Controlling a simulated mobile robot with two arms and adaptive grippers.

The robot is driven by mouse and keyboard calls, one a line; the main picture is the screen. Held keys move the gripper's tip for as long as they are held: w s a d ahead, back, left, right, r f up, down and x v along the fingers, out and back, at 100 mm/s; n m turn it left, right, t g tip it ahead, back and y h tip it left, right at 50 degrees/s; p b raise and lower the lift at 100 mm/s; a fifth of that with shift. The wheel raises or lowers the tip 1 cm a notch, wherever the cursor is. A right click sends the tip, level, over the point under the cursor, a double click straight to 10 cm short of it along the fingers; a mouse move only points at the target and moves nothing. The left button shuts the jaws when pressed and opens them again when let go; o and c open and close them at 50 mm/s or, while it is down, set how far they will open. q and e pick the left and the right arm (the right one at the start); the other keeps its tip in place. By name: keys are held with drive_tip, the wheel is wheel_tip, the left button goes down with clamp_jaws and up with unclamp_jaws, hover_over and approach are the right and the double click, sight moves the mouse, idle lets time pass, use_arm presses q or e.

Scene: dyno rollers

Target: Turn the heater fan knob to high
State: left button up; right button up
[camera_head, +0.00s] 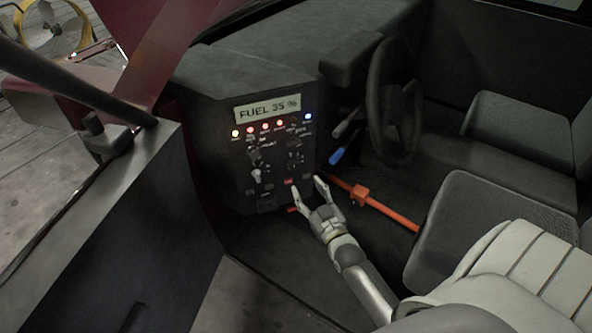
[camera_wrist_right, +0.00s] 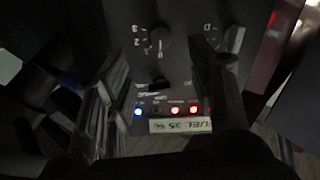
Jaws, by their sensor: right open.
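The dark control panel (camera_head: 222,150) in the vehicle carries several knobs and lights. A round dark knob with numbers beside it (camera_wrist_right: 158,45) shows in the wrist view, probably the heater fan knob; its label cannot be read. It seems to match the upper right knob (camera_head: 294,158) in the head view. A second knob, marked D (camera_wrist_right: 214,37), is beside it. My right gripper (camera_head: 308,188) is open and empty in front of the panel's lower right part, below that knob. In the wrist view its fingers (camera_wrist_right: 160,95) stand apart. My left gripper is out of view.
A display reading "FUEL 35 %" (camera_head: 267,109) sits above a row of lights. An orange-red bar (camera_head: 385,208) lies right of my gripper. A steering wheel (camera_head: 393,100), a blue-tipped lever (camera_head: 337,155) and seats (camera_head: 468,215) are to the right.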

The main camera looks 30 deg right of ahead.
sight(294, 167)
drive_tip(key=w, duration=0.3)
drive_tip(key=w+d, duration=0.1)
drive_tip(key=w, duration=0.5)
drive_tip(key=shift+d, duration=0.3)
drive_tip(key=shift+c, duration=0.4)
drive_tip(key=c, duration=0.9)
